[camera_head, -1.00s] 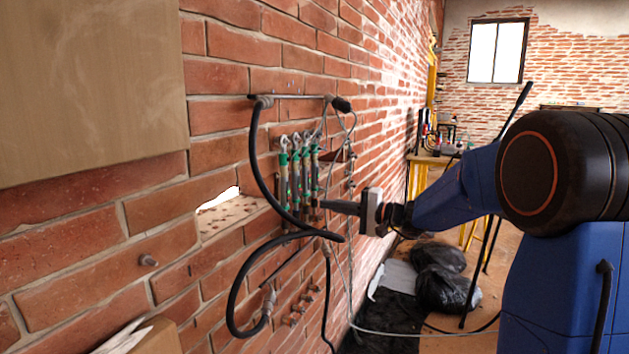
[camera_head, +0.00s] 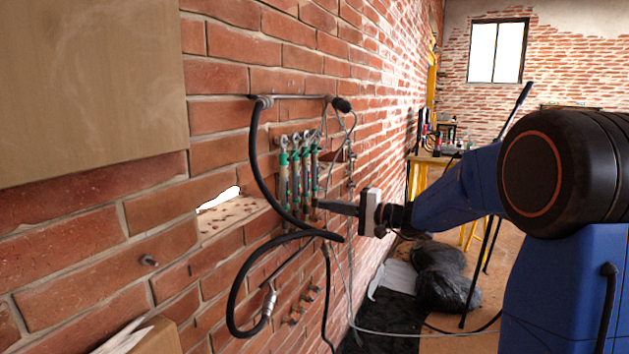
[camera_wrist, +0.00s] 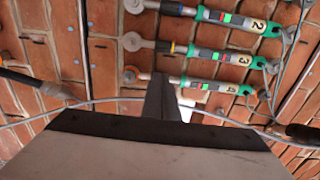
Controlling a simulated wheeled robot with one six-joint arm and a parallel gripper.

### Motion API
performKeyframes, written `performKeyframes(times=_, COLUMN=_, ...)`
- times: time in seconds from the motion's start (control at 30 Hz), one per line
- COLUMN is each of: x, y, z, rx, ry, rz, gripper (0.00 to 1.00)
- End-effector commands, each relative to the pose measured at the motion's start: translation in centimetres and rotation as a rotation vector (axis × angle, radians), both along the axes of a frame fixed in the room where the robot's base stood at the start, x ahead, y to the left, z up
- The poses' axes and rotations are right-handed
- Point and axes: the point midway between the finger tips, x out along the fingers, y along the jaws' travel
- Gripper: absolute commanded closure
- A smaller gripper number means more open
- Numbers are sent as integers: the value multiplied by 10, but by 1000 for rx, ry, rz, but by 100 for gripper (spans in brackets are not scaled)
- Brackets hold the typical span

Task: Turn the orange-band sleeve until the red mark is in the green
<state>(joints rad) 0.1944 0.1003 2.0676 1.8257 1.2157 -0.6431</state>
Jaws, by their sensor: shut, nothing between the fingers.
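Each carries small red and green patches. I cannot tell for sure which band is orange. My gripper (camera_head: 318,203) is shut and empty. In the wrist view its fingertips (camera_wrist: 162,82) are close to the bottom sleeve's left end; contact is unclear.
A thick black hose (camera_head: 256,160) loops in front of the wall beside the sleeves, and thin grey cables hang close by. A wall opening (camera_head: 225,212) is at left. Black bags (camera_head: 447,288) lie on the floor beyond, near a yellow-legged table (camera_head: 428,160).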

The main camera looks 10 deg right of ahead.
Motion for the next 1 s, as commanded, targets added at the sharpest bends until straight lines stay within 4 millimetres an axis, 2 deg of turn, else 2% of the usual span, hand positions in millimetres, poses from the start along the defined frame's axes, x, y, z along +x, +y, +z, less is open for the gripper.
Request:
performKeyframes(times=0.5, x=4, y=5, z=0, rx=0, ry=0, rz=1, gripper=100)
performKeyframes(times=1.0, x=8, y=2, z=0, rx=-1, ry=-1, rz=0, gripper=100)
